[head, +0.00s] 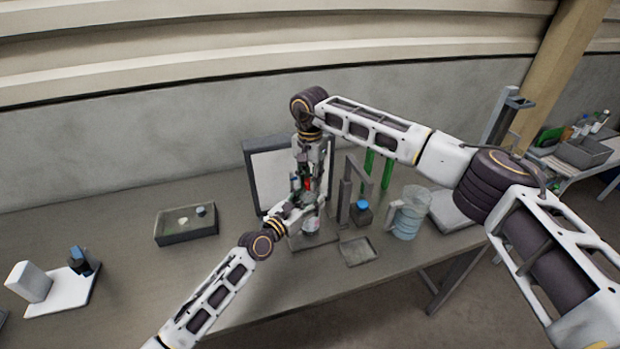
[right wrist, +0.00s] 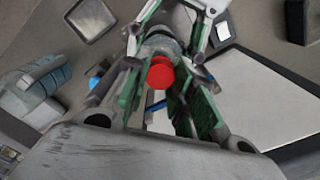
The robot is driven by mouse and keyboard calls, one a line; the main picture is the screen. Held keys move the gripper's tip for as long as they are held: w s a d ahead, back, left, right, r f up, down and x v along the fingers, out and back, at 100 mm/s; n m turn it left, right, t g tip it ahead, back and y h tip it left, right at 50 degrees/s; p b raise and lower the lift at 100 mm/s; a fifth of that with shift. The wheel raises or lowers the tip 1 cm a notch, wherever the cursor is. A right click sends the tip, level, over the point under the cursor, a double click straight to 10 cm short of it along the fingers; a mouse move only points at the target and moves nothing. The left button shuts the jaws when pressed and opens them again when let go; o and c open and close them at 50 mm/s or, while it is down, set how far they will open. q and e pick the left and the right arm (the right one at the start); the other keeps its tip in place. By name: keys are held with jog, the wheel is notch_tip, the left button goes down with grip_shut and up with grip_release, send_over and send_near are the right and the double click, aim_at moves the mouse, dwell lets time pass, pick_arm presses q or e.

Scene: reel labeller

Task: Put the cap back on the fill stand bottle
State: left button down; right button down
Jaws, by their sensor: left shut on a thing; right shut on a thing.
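The red cap (right wrist: 160,74) sits between the green-padded fingers of my right gripper (right wrist: 165,92), which is shut on it. In the head view the cap (head: 308,183) is a small red spot under my right gripper (head: 308,188), which points down. The fill stand bottle (head: 312,226) stands below, pale with a pinkish label. My left gripper (head: 311,204) reaches in from the lower left and is shut around the bottle's upper part. In the right wrist view the bottle's grey top (right wrist: 160,43) shows behind the cap. I cannot tell whether cap and bottle touch.
A framed white panel (head: 264,165) stands close behind. To the right are a grey stand (head: 345,190), a blue-capped bottle (head: 361,212), a small tray (head: 358,251) and a clear jug (head: 408,214). A dark tray (head: 187,235) lies left, with bare table around it.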

jog(key=m, duration=1.3)
jog(key=shift+m, duration=0.4)
jog(key=m, duration=0.7)
pick_arm(q)
jog(key=shift+d, duration=0.1)
pick_arm(e)
jog(key=m, duration=0.6)
jog(key=shift+w, duration=0.1)
jog(key=c, duration=1.1)
grip_release()
jog(key=shift+r, duration=5.95)
